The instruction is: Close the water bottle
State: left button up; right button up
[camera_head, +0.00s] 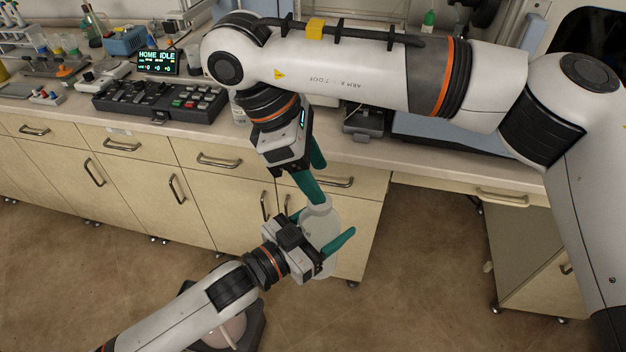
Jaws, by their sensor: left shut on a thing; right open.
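A translucent whitish water bottle (325,262) is held in the air in front of the cabinets. My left gripper (336,227) comes from the lower left and is shut on the bottle's body, with teal fingers on either side. The bottle looks roughly upright. My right gripper (320,184) points down from above, open, with its fingertips close to the bottle's pale top (316,202). One of its fingers overlaps the top in the picture. I cannot tell whether they touch, or whether that pale part is a cap or the bare neck.
The counter (352,150) runs behind my grippers. It carries a keypad panel (160,101), a lit display (158,63), a blue box (124,41) and lab glassware at the left. Cabinets with handles stand below it. The floor (420,290) at right of the bottle is clear.

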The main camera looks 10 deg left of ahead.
jog(key=shift+r, duration=0.1)
jog(key=shift+c, duration=0.2)
jog(key=n, duration=0.4)
jog(key=shift+r, duration=0.1)
jog(key=n+y, duration=0.1)
jog(key=n, duration=0.5)
jog(key=shift+d+r, duration=0.1)
jog(key=n, duration=0.6)
jog(key=shift+r+y, duration=0.2)
jog(key=shift+y, duration=0.2)
jog(key=n, duration=0.6)
jog(key=shift+d+r+y, duration=0.15)
jog(key=shift+r+y, duration=0.05)
jog(key=shift+y, duration=0.1)
jog(key=n, duration=0.4)
jog(key=shift+r, duration=0.15)
jog(key=n, duration=0.3)
jog(key=n+y, duration=0.1)
jog(key=n, duration=0.2)
jog(key=shift+d+r+g, duration=0.1)
jog(key=shift+r+g, duration=0.1)
jog(key=shift+g, duration=0.1)
jog(key=n, duration=0.6)
jog(key=shift+d+r+y, duration=0.1)
jog(key=shift+r+y, duration=0.15)
jog(key=shift+y, duration=0.05)
jog(key=n, duration=0.5)
jog(key=shift+r+y, duration=0.25)
jog(key=shift+y, duration=0.05)
